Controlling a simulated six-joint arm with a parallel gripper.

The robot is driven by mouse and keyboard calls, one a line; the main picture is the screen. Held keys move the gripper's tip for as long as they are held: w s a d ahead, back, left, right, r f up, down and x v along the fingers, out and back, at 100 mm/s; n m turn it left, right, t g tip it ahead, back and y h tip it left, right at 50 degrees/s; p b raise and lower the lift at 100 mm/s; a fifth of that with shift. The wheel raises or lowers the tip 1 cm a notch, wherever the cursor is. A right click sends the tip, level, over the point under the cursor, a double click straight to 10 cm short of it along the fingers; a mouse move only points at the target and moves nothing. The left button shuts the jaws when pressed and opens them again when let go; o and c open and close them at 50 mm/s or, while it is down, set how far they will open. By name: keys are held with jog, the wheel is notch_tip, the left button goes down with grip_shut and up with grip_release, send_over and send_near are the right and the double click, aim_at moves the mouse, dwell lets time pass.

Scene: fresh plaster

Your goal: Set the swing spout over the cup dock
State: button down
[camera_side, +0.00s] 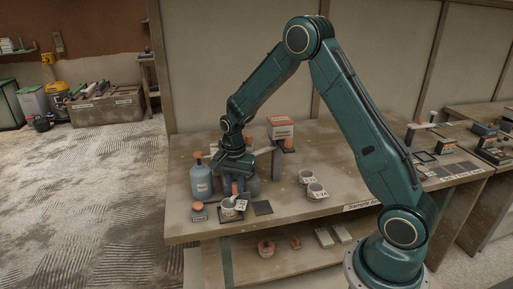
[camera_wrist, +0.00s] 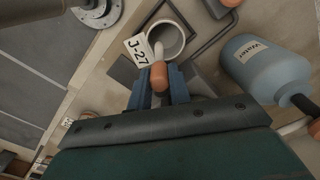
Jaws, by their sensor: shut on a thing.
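My gripper (camera_wrist: 160,82) is shut on the orange knob (camera_wrist: 159,76) of the swing spout, seen in the wrist view. The spout's pale tip (camera_wrist: 158,50) shows just beyond the knob, at the near left part of the cup's mouth as pictured; its height above the rim is hard to tell. The cup (camera_wrist: 168,37), with a J-27 tag, stands upright in the dark-framed cup dock (camera_wrist: 208,42). In the side view my gripper (camera_side: 238,187) is low behind the cup (camera_side: 229,212). A pale spout arm (camera_side: 265,151) shows behind it, partly hidden by my wrist.
A blue Water bottle (camera_side: 201,182) stands close left of my gripper. An orange-topped block (camera_side: 198,211) sits front left and a dark square pad (camera_side: 263,208) lies right of the dock. A labelled box (camera_side: 281,127) is behind.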

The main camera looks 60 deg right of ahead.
aim_at(235, 182)
jog(key=shift+w+r+m, duration=0.1)
jog(key=shift+m, duration=0.2)
jog(key=c, duration=1.3)
grip_release()
jog(key=shift+r, duration=0.1)
notch_tip(235, 182, up, 14)
jog(key=shift+f, duration=0.2)
